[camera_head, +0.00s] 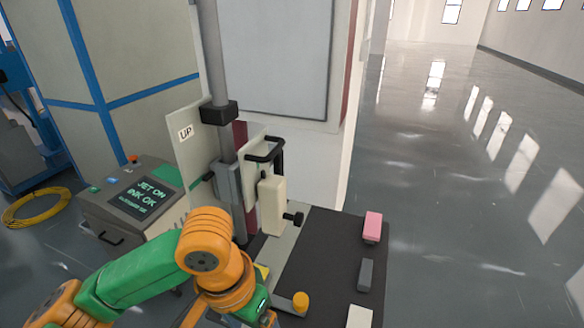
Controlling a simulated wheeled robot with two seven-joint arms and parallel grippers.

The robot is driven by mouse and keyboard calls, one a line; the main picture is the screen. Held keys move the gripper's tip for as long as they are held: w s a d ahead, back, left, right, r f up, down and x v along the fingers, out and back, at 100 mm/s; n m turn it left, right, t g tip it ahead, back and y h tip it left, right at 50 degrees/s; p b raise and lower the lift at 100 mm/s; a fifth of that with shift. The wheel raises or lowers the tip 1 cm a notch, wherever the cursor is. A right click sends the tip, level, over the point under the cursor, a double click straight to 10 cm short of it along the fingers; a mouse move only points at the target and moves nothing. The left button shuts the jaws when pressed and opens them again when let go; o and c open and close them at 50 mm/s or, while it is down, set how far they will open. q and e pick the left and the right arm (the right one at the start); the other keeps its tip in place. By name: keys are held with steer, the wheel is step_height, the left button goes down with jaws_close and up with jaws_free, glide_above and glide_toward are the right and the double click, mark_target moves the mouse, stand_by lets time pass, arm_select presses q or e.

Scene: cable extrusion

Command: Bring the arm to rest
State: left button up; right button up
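My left arm (140,268), green with orange joints, comes in from the lower left and bends down at an orange elbow (207,243). Its far end, with the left gripper (262,314), is low in the picture, by the left edge of the dark work surface (320,255). The fingers are small and partly hidden by the orange wrist, so I cannot see whether they are apart or hold anything. My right arm and gripper are out of the picture.
A pink block (372,226), a grey block (365,274) and a white block (359,317) line the surface's right side. A cream device (271,205) stands behind. A console (140,197) is left. Open floor (470,200) lies right.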

arm_select(q)
steer(key=d+f+t+h, duration=0.2)
steer(key=d+f+h, duration=0.25)
steer(key=f, duration=0.35)
steer(key=s+a+f+n+t+y, duration=0.1)
steer(key=s+a+f+n+y, duration=0.15)
steer(key=s+a+f, duration=0.35)
steer(key=s+a+f+n+y, duration=0.1)
steer(key=s+a+f+y, duration=0.2)
steer(key=a, duration=0.6)
step_height(320, 180, down, 19)
steer(key=s+g, duration=0.1)
steer(key=s, duration=0.1)
steer(key=s+a+f+g, duration=0.1)
steer(key=s+a+f, duration=0.1)
steer(key=s+f, duration=0.7)
steer(key=s, duration=0.3)
steer(key=shift+a+y, duration=0.3)
